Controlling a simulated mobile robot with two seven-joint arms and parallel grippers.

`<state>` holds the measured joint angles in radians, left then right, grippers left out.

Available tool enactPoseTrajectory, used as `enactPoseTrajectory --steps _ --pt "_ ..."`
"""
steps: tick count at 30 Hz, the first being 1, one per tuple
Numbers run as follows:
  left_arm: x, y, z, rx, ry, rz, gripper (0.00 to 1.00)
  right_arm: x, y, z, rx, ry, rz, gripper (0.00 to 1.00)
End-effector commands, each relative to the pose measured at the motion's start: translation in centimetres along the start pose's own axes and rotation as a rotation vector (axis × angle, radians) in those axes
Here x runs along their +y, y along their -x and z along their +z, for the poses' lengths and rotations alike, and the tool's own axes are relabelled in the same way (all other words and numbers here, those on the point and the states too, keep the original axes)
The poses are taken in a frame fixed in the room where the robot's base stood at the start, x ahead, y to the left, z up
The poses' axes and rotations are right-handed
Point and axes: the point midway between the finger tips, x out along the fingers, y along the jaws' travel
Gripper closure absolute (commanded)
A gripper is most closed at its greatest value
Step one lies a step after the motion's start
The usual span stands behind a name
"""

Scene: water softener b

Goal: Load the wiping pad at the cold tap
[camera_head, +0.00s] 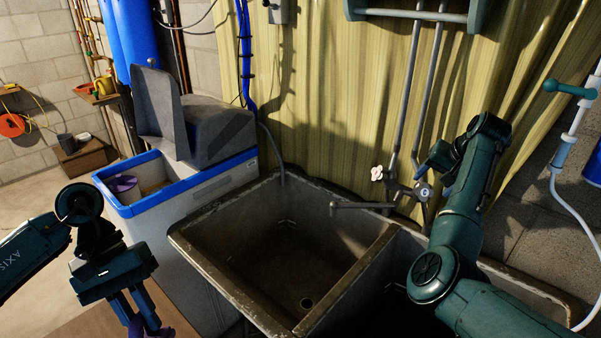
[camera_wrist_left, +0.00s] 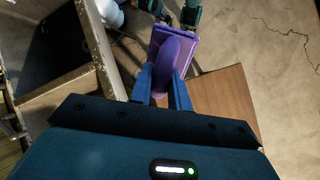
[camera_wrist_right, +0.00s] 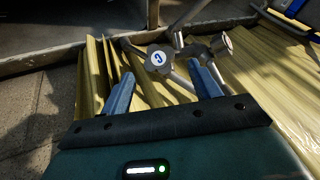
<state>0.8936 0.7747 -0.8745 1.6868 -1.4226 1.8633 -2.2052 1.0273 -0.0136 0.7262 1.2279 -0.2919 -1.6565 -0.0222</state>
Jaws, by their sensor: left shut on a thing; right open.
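My left gripper (camera_head: 145,328) is shut on the purple wiping pad (camera_head: 164,332), low at the left in the head view. In the left wrist view the pad (camera_wrist_left: 161,50) shows as a flat purple plate with a rounded purple grip between the fingers (camera_wrist_left: 163,72). The cold tap (camera_head: 424,190) has a round face marked "C" and sits on the wall pipes above the sink; it also shows in the right wrist view (camera_wrist_right: 157,58). My right gripper (camera_wrist_right: 163,72) is open and empty, with the cold tap ahead of and between its fingers. In the head view its fingertips are hard to make out.
A grey two-basin sink (camera_head: 213,268) stands below the taps, with a spout (camera_head: 362,206) over it. A pale pink handle (camera_head: 377,173) is left of the cold tap. A blue-rimmed tank (camera_head: 140,208) stands left of the sink. A wooden surface (camera_wrist_left: 222,98) lies below the pad.

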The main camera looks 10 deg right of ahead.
Motion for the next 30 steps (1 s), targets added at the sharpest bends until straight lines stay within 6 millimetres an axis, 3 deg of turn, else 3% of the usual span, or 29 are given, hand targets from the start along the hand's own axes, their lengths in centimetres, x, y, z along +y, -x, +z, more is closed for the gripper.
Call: enactPoseTrajectory --steps 3,9,20,30 --pt "0.1 0.4 0.2 0.000 0.000 0.000 1.00 0.0 -2.2 0.0 -0.004 0.000 0.000 0.38" --pt "0.2 0.6 0.3 0.000 0.000 0.000 1.00 0.0 -4.3 -0.1 0.000 0.000 0.001 0.38" --pt "0.2 0.6 0.3 0.000 0.000 0.000 1.00 0.0 -4.9 0.0 0.001 0.000 0.000 0.38" --pt "0.2 0.6 0.3 0.000 0.000 0.000 1.00 0.0 -4.9 -0.1 0.001 0.000 0.000 0.65"
